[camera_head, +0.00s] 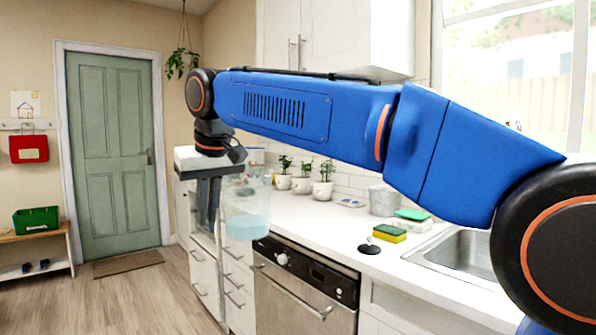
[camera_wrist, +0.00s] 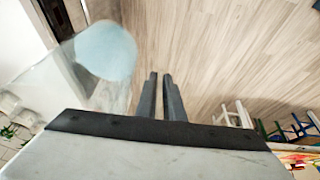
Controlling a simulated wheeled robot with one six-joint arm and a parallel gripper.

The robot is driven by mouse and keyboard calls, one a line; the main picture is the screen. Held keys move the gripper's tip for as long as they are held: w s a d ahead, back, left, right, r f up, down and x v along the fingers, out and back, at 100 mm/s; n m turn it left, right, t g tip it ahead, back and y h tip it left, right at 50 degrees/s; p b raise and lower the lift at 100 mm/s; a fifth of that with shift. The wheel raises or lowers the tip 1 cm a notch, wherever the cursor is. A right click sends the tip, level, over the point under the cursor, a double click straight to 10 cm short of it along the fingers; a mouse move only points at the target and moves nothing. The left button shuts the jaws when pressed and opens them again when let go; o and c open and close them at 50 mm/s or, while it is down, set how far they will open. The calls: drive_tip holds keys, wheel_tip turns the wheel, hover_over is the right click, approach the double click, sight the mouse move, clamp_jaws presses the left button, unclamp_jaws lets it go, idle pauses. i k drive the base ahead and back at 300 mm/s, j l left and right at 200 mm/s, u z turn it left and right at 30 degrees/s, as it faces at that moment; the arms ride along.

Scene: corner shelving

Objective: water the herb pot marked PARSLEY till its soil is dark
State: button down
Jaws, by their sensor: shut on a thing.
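My gripper (camera_head: 213,218) is shut at the side of a clear jug (camera_head: 247,205) with pale blue water in its lower part. The jug hangs upright in front of the counter drawers. In the wrist view my fingers (camera_wrist: 162,78) are close together and the jug (camera_wrist: 92,62) is at their left; the handle between them cannot be made out. Three white herb pots with green plants stand at the back of the counter: a left pot (camera_head: 283,182), a middle pot (camera_head: 302,185) and a right pot (camera_head: 322,190). Their markings and soil cannot be read from here.
On the white counter (camera_head: 325,226) are a grey metal canister (camera_head: 383,200), a yellow-green sponge (camera_head: 389,234), a dark round item (camera_head: 369,248) and a sink (camera_head: 465,252). A dishwasher (camera_head: 300,295) is below. The floor (camera_head: 140,295) at the left is mostly clear.

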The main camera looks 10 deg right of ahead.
sight(323, 189)
drive_tip(key=i+j+u, duration=0.2)
drive_tip(key=j, duration=0.2)
drive_tip(key=j+u, duration=0.2)
drive_tip(key=j, duration=0.2)
drive_tip(key=i+j+u, duration=0.2)
drive_tip(key=i+j, duration=0.2)
drive_tip(key=i+j+u, duration=0.25)
drive_tip(key=i, duration=0.25)
drive_tip(key=i+j+u, duration=0.15)
drive_tip(key=i, duration=0.75)
drive_tip(key=i+j+z, duration=0.1)
drive_tip(key=i+z, duration=0.4)
drive_tip(key=i, duration=0.4)
drive_tip(key=i+z, duration=0.15)
drive_tip(key=z, duration=0.2)
drive_tip(key=i+z, duration=0.1)
drive_tip(key=z, duration=0.25)
drive_tip(key=i+z, duration=0.15)
drive_tip(key=z, duration=0.2)
drive_tip(key=i+z, duration=0.2)
drive_tip(key=z, duration=0.25)
drive_tip(key=i+z, duration=0.2)
drive_tip(key=z, duration=0.3)
drive_tip(key=i+j+z, duration=0.2)
drive_tip(key=z, duration=0.25)
